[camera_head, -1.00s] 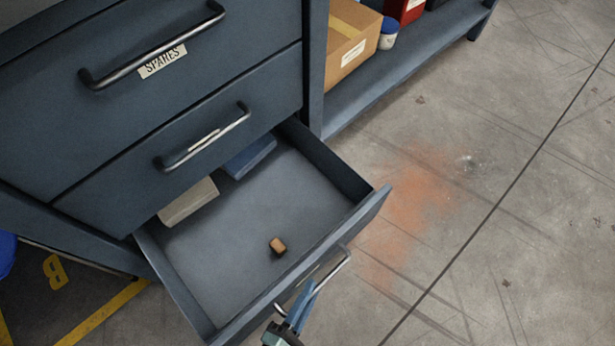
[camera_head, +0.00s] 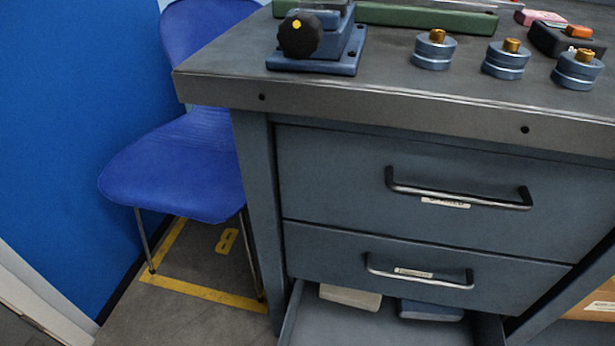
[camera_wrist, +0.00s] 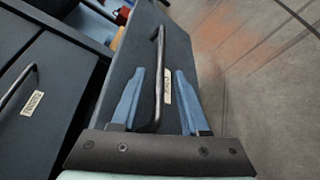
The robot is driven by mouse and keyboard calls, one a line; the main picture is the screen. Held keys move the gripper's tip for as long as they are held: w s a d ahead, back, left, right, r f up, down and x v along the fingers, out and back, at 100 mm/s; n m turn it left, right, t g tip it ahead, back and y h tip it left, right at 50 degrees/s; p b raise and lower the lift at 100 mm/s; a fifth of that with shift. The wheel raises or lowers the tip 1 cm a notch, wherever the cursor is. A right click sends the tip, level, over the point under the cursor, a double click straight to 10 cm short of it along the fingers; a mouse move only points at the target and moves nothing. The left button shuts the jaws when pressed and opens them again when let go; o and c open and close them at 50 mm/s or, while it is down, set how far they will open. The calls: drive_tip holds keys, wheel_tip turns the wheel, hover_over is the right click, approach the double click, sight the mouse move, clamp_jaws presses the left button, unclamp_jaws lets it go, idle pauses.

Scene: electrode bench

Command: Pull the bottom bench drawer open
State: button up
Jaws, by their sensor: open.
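The bottom drawer (camera_head: 337,326) stands pulled out in the head view, its open inside showing at the lower edge of the picture; its front is out of frame there. In the wrist view its dark front panel (camera_wrist: 180,42) and bar handle (camera_wrist: 159,62) are close up, with a small label beside the bar. My gripper (camera_wrist: 159,76) is open, with one blue finger on each side of the handle. I cannot tell whether either finger touches the bar. My gripper is not in the head view.
A pale box (camera_head: 350,297) and a blue box (camera_head: 430,311) lie at the back of the drawer. Two shut drawers are above. A blue chair (camera_head: 185,165) stands left of the bench. The bench top (camera_head: 395,82) carries a clamp device and several metal cylinders.

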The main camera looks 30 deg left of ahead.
drive_tip(key=p+v, duration=0.2)
drive_tip(key=v, duration=0.9)
drive_tip(key=shift+s, duration=0.2)
drive_tip(key=shift+a, duration=0.15)
